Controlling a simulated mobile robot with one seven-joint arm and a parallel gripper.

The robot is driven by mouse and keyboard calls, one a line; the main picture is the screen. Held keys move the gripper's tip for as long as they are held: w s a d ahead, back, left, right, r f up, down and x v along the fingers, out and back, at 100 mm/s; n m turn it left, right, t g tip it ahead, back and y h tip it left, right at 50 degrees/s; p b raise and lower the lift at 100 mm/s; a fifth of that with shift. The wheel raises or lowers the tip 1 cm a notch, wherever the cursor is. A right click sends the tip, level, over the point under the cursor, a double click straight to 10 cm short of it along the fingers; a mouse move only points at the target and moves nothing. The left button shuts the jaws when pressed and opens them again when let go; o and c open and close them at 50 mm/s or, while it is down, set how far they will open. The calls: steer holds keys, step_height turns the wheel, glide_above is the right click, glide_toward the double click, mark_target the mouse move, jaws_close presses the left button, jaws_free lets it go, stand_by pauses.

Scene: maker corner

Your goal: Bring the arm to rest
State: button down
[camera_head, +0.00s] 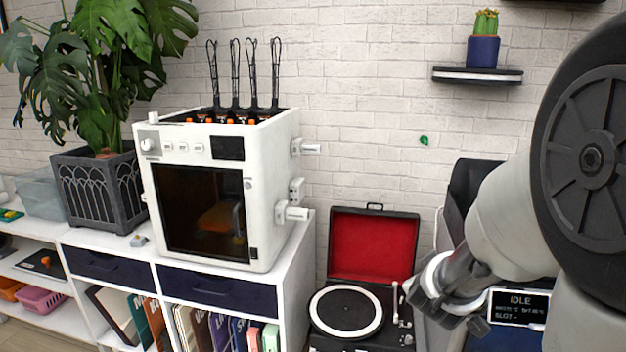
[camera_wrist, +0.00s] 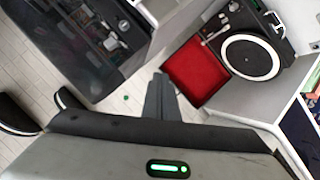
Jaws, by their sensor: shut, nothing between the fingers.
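My gripper (camera_head: 462,312) is at the lower right of the head view, at the end of my bent grey-white arm. It is in front of the right side of an open turntable case. In the wrist view its dark fingers (camera_wrist: 160,92) are together, with nothing held between them. The red lining of the turntable case lies just right of the fingers in that view. Part of the gripper's shape is hard to make out in the head view.
The turntable (camera_head: 346,312) has its red-lined lid up. A white 3D printer (camera_head: 275,190) stands on a white shelf unit (camera_head: 292,280), beside a potted plant (camera_head: 100,190). A display reading IDLE (camera_head: 519,307) is right of my gripper. A cactus pot (camera_head: 483,52) sits on a wall shelf.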

steer(key=s+a+r+g+y, duration=0.1)
steer(key=s+a+r+y, duration=0.1)
steer(key=s+a, duration=0.15)
steer(key=s+a+r+m+y, duration=0.1)
steer(key=s+a+y, duration=0.1)
steer(key=a, duration=0.3)
steer(key=s+a+r+g+y, duration=0.1)
steer(key=s+a+r+y, duration=0.15)
steer(key=a, duration=0.25)
steer(key=s+m+g, duration=0.2)
steer(key=s+g, duration=0.1)
steer(key=s, duration=1.3)
step_height(320, 180, up, 17)
steer(key=p, duration=1.7)
steer(key=shift+s+a+m+g+h, duration=0.2)
steer(key=shift+s+m+g+h, duration=0.1)
steer(key=shift+g+h, duration=0.1)
